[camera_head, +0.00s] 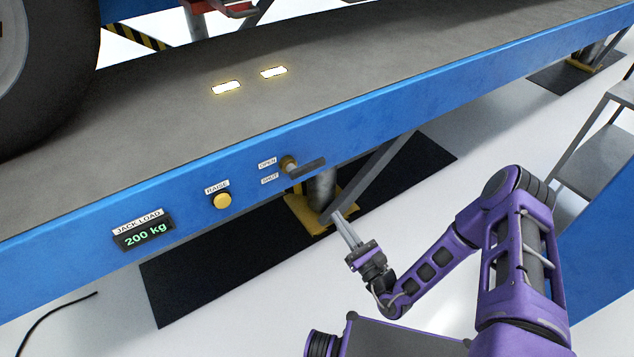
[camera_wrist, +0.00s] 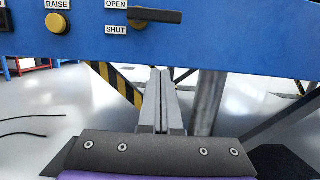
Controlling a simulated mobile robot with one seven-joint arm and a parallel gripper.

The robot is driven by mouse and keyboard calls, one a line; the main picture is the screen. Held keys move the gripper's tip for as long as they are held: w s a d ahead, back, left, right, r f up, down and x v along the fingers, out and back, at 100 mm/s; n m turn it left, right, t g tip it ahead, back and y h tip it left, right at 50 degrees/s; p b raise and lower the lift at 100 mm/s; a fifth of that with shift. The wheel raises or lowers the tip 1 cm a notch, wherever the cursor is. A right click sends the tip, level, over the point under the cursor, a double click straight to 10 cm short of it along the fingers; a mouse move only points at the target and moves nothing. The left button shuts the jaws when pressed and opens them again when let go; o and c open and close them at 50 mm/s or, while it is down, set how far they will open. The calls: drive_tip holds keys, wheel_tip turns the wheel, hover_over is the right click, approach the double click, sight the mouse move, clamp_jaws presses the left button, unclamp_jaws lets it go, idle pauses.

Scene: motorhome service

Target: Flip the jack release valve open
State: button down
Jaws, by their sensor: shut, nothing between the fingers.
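The jack release valve is a dark lever (camera_head: 308,169) on a brass-coloured pivot (camera_head: 287,163), set on the blue side beam (camera_head: 400,123). The lever sticks out to the right of the pivot. In the wrist view the lever (camera_wrist: 160,16) lies about level, to the right of the OPEN label (camera_wrist: 116,4) and above the height of the SHUT label (camera_wrist: 116,30). My gripper (camera_head: 339,216) is shut and empty. It is below and to the right of the lever, apart from it. In the wrist view the fingertips (camera_wrist: 160,72) point toward the space under the beam.
Left of the valve are a yellow RAISE button (camera_head: 222,201) and a JACK LOAD display (camera_head: 145,236) reading 200 kg. A jack post (camera_head: 321,188) on a yellow foot and a slanting grey brace (camera_head: 375,170) stand beneath the beam. Grey steps (camera_head: 597,140) are at right.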

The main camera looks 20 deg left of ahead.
sight(306, 166)
drive_tip(key=w+a+r, duration=0.6)
drive_tip(key=a, duration=0.1)
drive_tip(key=shift+w+a+r, duration=0.15)
drive_tip(key=shift+a+r, duration=0.05)
drive_tip(key=shift+r, duration=0.05)
idle(0.4)
